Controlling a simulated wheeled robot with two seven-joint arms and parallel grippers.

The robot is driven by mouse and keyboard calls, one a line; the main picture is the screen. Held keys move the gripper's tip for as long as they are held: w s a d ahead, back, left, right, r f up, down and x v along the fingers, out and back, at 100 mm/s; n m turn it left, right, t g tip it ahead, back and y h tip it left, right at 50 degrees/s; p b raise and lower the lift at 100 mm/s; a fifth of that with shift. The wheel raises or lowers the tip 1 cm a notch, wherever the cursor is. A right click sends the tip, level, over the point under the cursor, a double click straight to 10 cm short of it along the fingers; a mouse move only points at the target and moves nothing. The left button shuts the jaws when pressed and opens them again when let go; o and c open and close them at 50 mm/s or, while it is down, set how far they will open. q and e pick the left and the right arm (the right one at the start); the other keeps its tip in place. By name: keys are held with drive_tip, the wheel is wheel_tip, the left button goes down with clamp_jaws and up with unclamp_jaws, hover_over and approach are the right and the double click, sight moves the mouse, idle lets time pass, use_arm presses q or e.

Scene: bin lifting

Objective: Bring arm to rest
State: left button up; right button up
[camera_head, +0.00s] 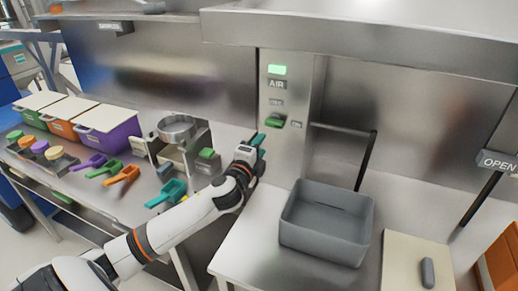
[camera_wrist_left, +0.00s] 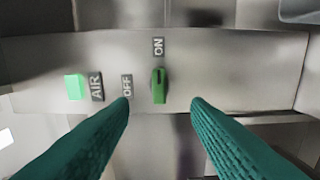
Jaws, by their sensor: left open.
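My left gripper (camera_head: 260,146) is in front of the steel panel. In the left wrist view, its two teal fingers (camera_wrist_left: 160,106) are spread apart with nothing between them. Beyond the fingertips is a green switch knob (camera_wrist_left: 159,86), which also shows in the head view (camera_head: 273,121). The knob lies in line with the ON label (camera_wrist_left: 158,46), with the OFF label (camera_wrist_left: 127,87) to its side. The fingers look apart from the knob. A green light (camera_head: 277,70) glows above the AIR label (camera_head: 277,84). My right gripper is in neither view.
A grey bin (camera_head: 327,222) stands on the steel counter right of my left arm. Left of the arm are lidded coloured bins (camera_head: 107,121), several scoops (camera_head: 122,176) and a round sieve (camera_head: 177,128). A dark bar handle (camera_head: 366,160) rises behind the grey bin.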

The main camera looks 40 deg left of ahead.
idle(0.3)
use_arm(q)
drive_tip(key=s+d+f+n+g, duration=0.4)
drive_tip(key=s+d+f, duration=0.1)
drive_tip(key=s+f, duration=0.25)
drive_tip(key=s+d+f+n+g, duration=0.4)
drive_tip(key=s+f, duration=0.3)
drive_tip(key=f, duration=0.1)
drive_tip(key=s+d+f+n+g+h, duration=0.25)
drive_tip(key=s+d, duration=0.25)
drive_tip(key=s, duration=0.4)
drive_tip(key=s+d+f+n+g+h, duration=0.25)
drive_tip(key=s+d+g, duration=0.2)
drive_tip(key=s, duration=0.45)
drive_tip(key=s+a+f+x, duration=0.1)
drive_tip(key=s+x, duration=0.2)
drive_tip(key=x, duration=0.9)
drive_tip(key=s+a+x, duration=0.1)
drive_tip(key=s+x, duration=0.1)
drive_tip(key=x, duration=1)
drive_tip(key=s+a+f+g+y, duration=0.1)
drive_tip(key=s+a+f, duration=0.2)
drive_tip(key=s+f, duration=1.4)
drive_tip(key=shift+s+f+g, duration=0.25)
drive_tip(key=shift+s+g, duration=0.05)
drive_tip(key=shift+s, duration=0.1)
